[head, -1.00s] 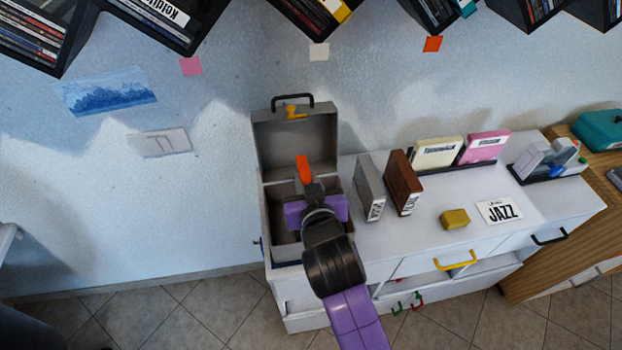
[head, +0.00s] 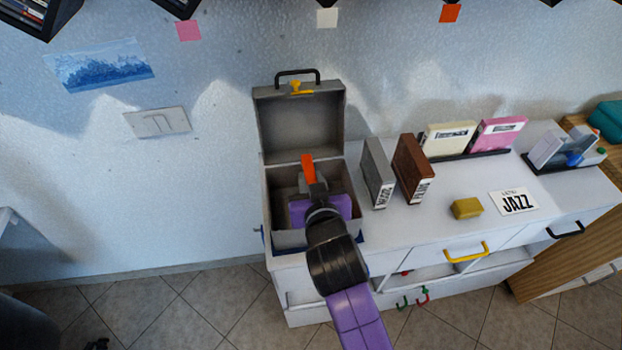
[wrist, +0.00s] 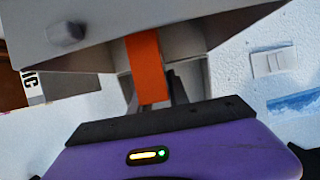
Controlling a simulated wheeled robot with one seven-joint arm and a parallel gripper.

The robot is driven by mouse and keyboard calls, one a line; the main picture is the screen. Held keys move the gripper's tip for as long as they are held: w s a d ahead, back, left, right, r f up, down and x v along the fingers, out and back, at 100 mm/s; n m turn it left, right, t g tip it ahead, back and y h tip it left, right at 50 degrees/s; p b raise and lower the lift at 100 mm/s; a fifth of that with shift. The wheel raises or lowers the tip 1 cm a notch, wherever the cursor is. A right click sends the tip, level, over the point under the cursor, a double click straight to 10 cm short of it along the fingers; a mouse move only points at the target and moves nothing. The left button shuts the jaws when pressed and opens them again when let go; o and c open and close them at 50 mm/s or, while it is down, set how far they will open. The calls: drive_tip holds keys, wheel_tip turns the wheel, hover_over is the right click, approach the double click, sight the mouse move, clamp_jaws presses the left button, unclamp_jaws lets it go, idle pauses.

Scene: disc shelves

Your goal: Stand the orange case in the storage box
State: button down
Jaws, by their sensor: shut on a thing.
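The orange case (head: 307,166) is a thin upright slab in the head view, inside the mouth of the open grey storage box (head: 340,235). My gripper (head: 315,187) is shut on the case from the near side, and its purple body sits within the box opening. In the wrist view the orange case (wrist: 146,66) stands ahead of the dark fingers of my gripper (wrist: 160,97), near the grey walls of the storage box (wrist: 200,35). The lower end of the case is hidden, so I cannot tell whether it touches the box floor.
The raised lid (head: 300,125) stands behind the box. A grey case (head: 376,170) and a brown case (head: 410,165) stand just right of it on the white cabinet. A yellow block (head: 466,208) and a JAZZ card (head: 514,201) lie farther right.

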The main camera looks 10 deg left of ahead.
drive_tip(key=shift+f+b, duration=0.4)
drive_tip(key=shift+f, duration=0.15)
drive_tip(key=c, duration=1.2)
unclamp_jaws()
drive_tip(key=shift+o, duration=0.2)
drive_tip(key=v, duration=0.6)
drive_tip(key=shift+s+b, duration=0.3)
drive_tip(key=shift+b, duration=0.1)
drive_tip(key=shift+s+d+r, duration=0.15)
drive_tip(key=shift+s+r, duration=0.25)
drive_tip(key=shift+s, duration=0.1)
